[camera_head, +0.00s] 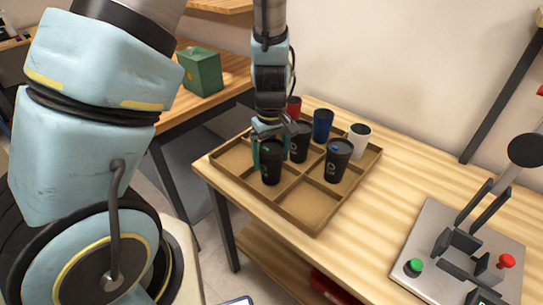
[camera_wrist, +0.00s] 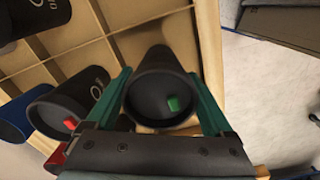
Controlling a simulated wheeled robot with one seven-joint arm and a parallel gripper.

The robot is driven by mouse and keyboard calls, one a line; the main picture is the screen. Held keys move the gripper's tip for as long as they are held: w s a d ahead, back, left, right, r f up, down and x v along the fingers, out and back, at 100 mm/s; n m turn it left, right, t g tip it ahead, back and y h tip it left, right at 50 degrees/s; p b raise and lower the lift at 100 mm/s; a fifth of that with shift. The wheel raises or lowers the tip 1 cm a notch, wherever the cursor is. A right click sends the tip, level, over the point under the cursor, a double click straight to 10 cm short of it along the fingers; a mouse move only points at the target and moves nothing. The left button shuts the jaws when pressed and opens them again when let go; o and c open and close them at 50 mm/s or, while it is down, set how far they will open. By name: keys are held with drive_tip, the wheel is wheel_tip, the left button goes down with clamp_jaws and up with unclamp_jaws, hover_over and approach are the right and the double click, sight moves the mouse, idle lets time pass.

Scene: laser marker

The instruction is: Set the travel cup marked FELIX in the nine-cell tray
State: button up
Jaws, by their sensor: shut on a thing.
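My gripper (camera_head: 270,130) points down over the nine-cell tray (camera_head: 314,231) and is shut on a black travel cup (camera_head: 271,167). In the wrist view the held cup (camera_wrist: 160,88) sits between the green fingers, with a green tab on its dark lid. The cup is upright at the tray's left front side; I cannot tell whether its base rests in a cell. White marks on it are too small to read as a name. Other black cups stand in the tray, one behind the held cup (camera_head: 299,146) and one to the right (camera_head: 338,162).
A blue cup (camera_head: 322,125), a white cup (camera_head: 358,140) and a red cup (camera_head: 294,106) stand towards the tray's back. Front and left corner cells are empty. A laser marker machine (camera_head: 462,250) stands at right. A green box (camera_head: 200,72) is on another table.

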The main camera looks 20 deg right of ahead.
drive_tip(key=shift+f, duration=0.25)
drive_tip(key=shift+f, duration=0.15)
drive_tip(key=o, duration=0.6)
wheel_tip(320, 180, up, 12)
drive_tip(key=shift+r+b, duration=0.25)
drive_tip(key=shift+b, duration=0.25)
drive_tip(key=a+m, duration=0.1)
drive_tip(key=a, duration=0.7)
drive_tip(key=a+t, duration=0.1)
drive_tip(key=a, duration=0.8)
drive_tip(key=w+a+r+m, duration=0.1)
drive_tip(key=a, duration=0.7)
drive_tip(key=shift+w+a+m+t, duration=0.1)
drive_tip(key=shift+a+m+t, duration=0.05)
drive_tip(key=shift+m+t, duration=0.15)
